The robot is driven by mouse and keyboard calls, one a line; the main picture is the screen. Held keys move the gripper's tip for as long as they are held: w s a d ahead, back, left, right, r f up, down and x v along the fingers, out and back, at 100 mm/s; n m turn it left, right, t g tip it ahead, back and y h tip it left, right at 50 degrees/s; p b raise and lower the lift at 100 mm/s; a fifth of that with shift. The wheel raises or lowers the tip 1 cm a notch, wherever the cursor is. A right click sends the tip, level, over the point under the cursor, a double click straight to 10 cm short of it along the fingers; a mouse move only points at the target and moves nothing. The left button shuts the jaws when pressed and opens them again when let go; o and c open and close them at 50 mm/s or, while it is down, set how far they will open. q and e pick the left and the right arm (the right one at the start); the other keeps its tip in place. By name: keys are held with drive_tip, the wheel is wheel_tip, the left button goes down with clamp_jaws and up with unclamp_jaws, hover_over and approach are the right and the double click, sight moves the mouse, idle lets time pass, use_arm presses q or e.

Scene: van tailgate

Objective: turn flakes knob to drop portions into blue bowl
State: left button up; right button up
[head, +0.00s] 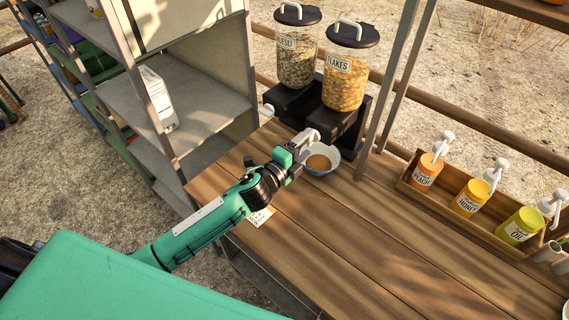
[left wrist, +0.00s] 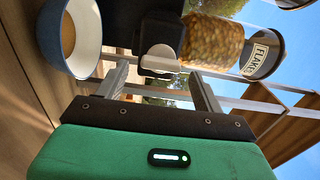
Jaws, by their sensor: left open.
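The flakes dispenser (head: 345,80) is a clear jar with a dark lid on a black stand at the back of the wooden counter. The blue bowl (head: 332,167) sits below its spout, white inside with some tan contents. My left gripper (head: 308,142) is at the front of the stand, just beside the bowl. In the left wrist view its fingers (left wrist: 160,74) are spread, with the pale flakes knob (left wrist: 163,54) in the gap at their tips; I cannot tell whether they touch it. The bowl (left wrist: 72,40) and flakes jar (left wrist: 212,42) also show there. My right gripper is not in view.
The muesli dispenser (head: 297,50) stands left of the flakes. A metal shelf (head: 200,115) is at the left. The counter's front is mostly clear.

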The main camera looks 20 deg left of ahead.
use_arm(q)
drive_tip(key=b+v, duration=0.3)
drive_tip(key=v, duration=0.8)
drive_tip(key=shift+s, duration=0.3)
drive_tip(key=shift+a+f, duration=0.1)
